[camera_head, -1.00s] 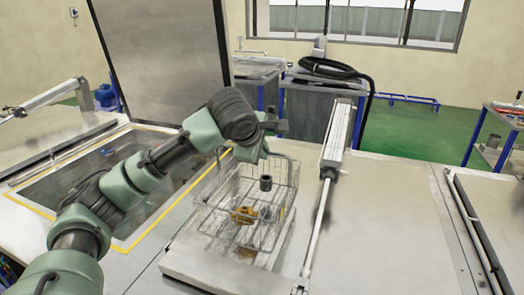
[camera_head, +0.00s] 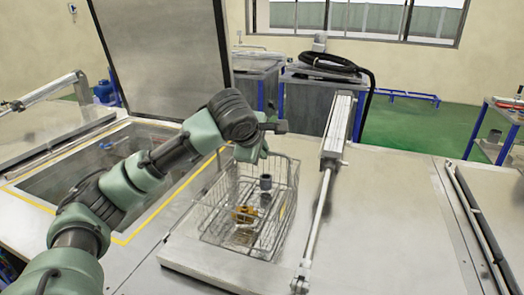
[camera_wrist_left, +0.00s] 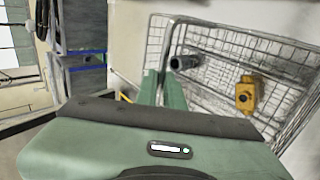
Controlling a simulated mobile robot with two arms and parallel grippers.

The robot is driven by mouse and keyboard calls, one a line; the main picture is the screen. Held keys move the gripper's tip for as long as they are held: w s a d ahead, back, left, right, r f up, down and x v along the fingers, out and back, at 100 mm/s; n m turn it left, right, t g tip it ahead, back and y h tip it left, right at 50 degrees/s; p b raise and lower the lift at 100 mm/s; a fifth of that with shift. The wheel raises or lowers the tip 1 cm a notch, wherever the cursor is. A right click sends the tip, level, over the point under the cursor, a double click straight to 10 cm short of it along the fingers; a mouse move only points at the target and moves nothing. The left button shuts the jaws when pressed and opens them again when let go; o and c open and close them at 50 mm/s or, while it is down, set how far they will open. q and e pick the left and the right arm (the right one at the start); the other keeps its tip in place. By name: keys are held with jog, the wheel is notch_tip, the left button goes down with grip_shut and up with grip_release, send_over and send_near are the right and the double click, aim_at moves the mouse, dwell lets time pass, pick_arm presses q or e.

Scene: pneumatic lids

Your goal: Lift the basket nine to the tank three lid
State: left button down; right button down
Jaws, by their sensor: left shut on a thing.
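A wire basket (camera_head: 222,218) is in the middle of the head view, over the left part of a flat closed lid (camera_head: 385,240). I cannot tell whether its bottom touches the lid. Inside are a dark grey cylindrical part and an orange-yellow part. My left gripper (camera_head: 262,155) is at the basket's far upper rim; its fingers (camera_wrist_left: 163,90) are shut on the rim bar in the left wrist view, where the basket wire (camera_wrist_left: 225,50) also shows. No numbers are readable on basket or lid. My right gripper is not in view.
Left of the basket is an open tank (camera_head: 75,175) with a yellow-edged rim and a raised lid (camera_head: 155,60). A pneumatic cylinder (camera_head: 338,125) with its rod runs along the closed lid, right of the basket. A black hose (camera_head: 325,63) lies on a tank behind.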

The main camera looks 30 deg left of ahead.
pick_arm(q)
jog(key=shift+f+b, duration=0.25)
jog(key=shift+b, duration=0.05)
dwell(0.4)
jog(key=c, duration=1.5)
grip_release()
jog(key=shift+o, duration=0.2)
jog(key=s+d+r+p, duration=0.1)
jog(key=s+r+p, duration=0.2)
jog(key=r+p, duration=0.2)
jog(key=s+r+p, duration=0.2)
jog(key=r+p, duration=0.3)
jog(key=r, duration=0.7)
jog(key=shift+s+d+r, duration=0.2)
jog(key=shift+s+d, duration=0.15)
jog(key=shift+s, duration=0.05)
jog(key=shift+f, duration=0.1)
